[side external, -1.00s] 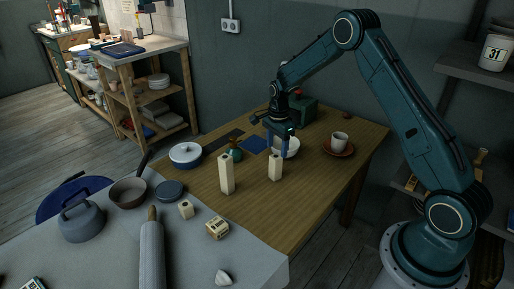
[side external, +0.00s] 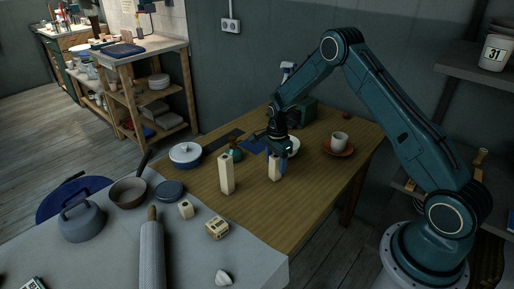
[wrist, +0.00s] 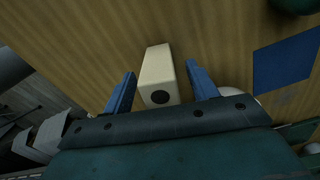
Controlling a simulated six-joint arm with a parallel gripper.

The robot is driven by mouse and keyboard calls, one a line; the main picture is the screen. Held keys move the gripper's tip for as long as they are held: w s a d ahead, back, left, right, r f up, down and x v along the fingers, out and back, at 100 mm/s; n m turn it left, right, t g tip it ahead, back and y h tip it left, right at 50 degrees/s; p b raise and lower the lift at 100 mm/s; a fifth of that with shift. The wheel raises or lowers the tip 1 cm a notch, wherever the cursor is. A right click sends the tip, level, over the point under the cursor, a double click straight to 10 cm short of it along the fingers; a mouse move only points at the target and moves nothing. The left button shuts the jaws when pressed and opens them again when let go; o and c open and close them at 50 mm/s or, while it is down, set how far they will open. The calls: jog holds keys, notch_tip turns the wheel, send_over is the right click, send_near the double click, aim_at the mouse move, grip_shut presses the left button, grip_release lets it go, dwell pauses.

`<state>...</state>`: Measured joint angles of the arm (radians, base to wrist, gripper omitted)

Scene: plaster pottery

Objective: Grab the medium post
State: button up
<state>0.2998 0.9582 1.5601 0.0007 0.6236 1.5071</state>
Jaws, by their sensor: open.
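The medium post (side external: 274,172), a cream square block, stands upright on the wooden table. In the wrist view the post (wrist: 159,72) shows a dark round mark on its end and lies between my two blue fingers. My gripper (wrist: 161,70) is open, with a visible gap on each side of the post. In the side view my gripper (side external: 278,166) is lowered over the post, hiding its top. A taller cream post (side external: 227,174) stands to its left, and a short one (side external: 186,209) is on the grey surface.
A white bowl (side external: 294,147) is close behind my gripper, and a green vase (side external: 236,151) is left of it. A cup (side external: 339,139) on a brown saucer is to the right. The front right of the table is clear.

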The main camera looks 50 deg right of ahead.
jog(key=shift+f, duration=0.15)
dwell(0.3)
jog(key=c, duration=1.2)
notch_tip(320, 180, up, 20)
jog(key=shift+r, duration=0.1)
dwell(0.5)
